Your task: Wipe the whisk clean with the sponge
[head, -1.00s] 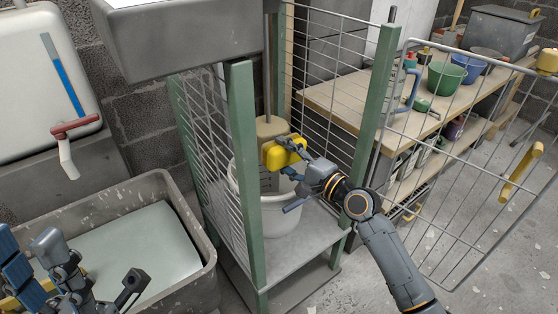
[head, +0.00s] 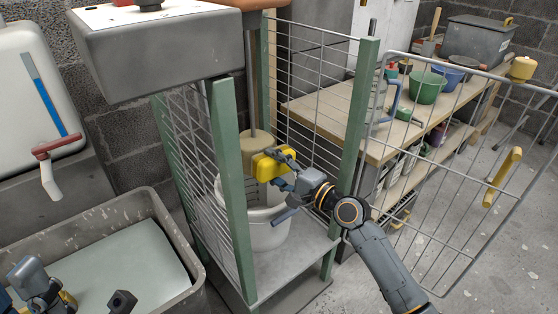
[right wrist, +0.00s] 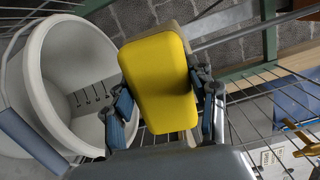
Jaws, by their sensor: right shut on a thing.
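The yellow sponge (head: 268,165) is held in my right gripper (head: 283,172), inside the open-fronted wire cage. In the right wrist view the sponge (right wrist: 158,85) sits between the two fingers, beside the bucket's opening. A vertical metal shaft comes down in the cage to a beige, blocky head (head: 257,146), which may be the whisk; no wires can be made out. The sponge is in front of this head and overlaps its lower part; I cannot tell whether they touch. My left gripper (head: 75,290) is partly cut off at the lower left, over the grey tub.
A white bucket (head: 267,237) stands on the cage floor below the sponge. Green cage posts (head: 233,190) flank my right arm, and the wire door (head: 455,180) stands open at right. A bench (head: 330,110) with bowls is behind. A grey tub (head: 190,262) is at left.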

